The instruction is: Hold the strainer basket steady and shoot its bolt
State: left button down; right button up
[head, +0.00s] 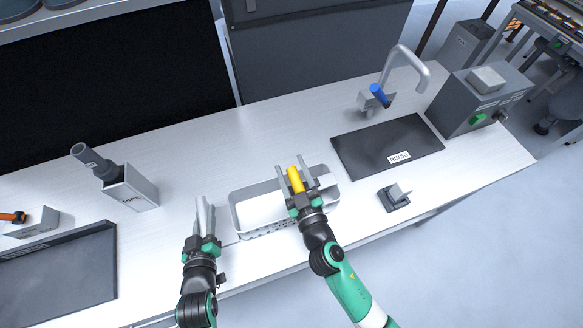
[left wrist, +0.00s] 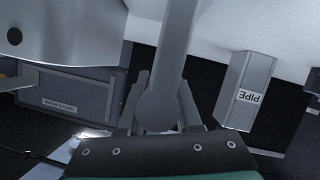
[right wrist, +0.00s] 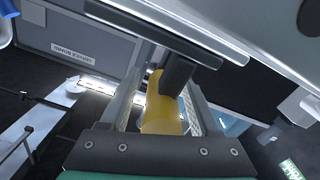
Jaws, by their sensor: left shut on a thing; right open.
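The pale grey strainer basket (head: 240,213) sits at the front middle of the bench, with an open top. My left gripper (head: 204,225) is shut on a grey bar-like handle (left wrist: 178,50) to the left of the basket; how the handle joins the basket is hard to see. My right gripper (head: 297,176) is open over the basket's right part. Its fingers stand on either side of a yellow knob (head: 295,180), apparently the bolt's. In the right wrist view the yellow knob (right wrist: 160,108) lies between the fingers, with a dark stem behind it.
A grey PIPE holder (head: 137,190) stands at the left. A black RINSE mat (head: 375,155), a tap with a blue handle (head: 379,94) and a grey box with a green button (head: 470,105) are at the right. A small dark block (head: 393,201) sits right of the basket. A dark tray (head: 60,275) lies front left.

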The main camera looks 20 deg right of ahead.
grip_shut()
dwell(0.3)
dwell(1.1)
